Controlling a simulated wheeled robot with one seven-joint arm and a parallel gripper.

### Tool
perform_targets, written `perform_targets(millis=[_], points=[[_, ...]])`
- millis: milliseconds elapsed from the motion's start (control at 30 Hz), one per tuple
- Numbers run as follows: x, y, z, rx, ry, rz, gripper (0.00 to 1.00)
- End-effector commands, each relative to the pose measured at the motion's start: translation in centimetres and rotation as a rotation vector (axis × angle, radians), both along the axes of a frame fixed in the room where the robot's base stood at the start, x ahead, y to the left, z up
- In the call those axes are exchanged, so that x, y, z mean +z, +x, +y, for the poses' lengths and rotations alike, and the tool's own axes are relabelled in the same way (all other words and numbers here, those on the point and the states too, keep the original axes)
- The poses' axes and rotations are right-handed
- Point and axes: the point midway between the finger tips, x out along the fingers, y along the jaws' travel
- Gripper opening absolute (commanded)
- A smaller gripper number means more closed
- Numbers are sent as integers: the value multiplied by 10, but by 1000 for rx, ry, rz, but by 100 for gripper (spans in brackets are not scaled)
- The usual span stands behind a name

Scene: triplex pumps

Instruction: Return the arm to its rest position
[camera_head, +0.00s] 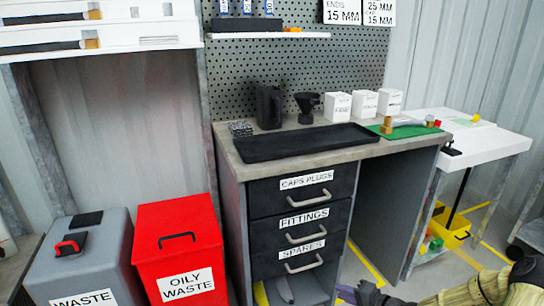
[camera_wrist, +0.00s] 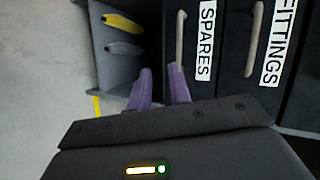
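My arm (camera_head: 455,292) reaches in from the lower right of the head view, low in front of the workbench. In the wrist view the two purple fingers of my gripper (camera_wrist: 160,72) stand apart with a gap between them, and nothing shows held. The fingers point toward the drawer unit, close to the handle (camera_wrist: 181,38) of the SPARES drawer (camera_wrist: 207,60). I cannot tell whether the right finger touches that handle. In the head view only a bit of purple shows at the bottom edge, so the gripper is mostly cut off there. The drawers look shut.
The workbench holds a black tray (camera_head: 300,143), a dark jug (camera_head: 268,105), a funnel (camera_head: 307,105), white boxes (camera_head: 364,103) and a green mat (camera_head: 405,131). An open shelf (camera_wrist: 118,68) lies below the drawers. Red (camera_head: 177,245) and grey (camera_head: 85,265) waste bins stand left; a white table (camera_head: 485,140) stands right.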

Motion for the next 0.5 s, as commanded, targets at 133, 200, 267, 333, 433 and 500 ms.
perform_targets(millis=[133, 200, 267, 333, 433, 500], points=[[8, -6, 12, 69, -271, 69, 20], [13, -11, 14, 100, -391, 99, 20], [19, -16, 15, 127, -492, 124, 20], [28, -23, 15, 159, -602, 151, 20], [46, -35, 16, 205, -748, 186, 20], [60, -44, 18, 237, -839, 210, 20]])
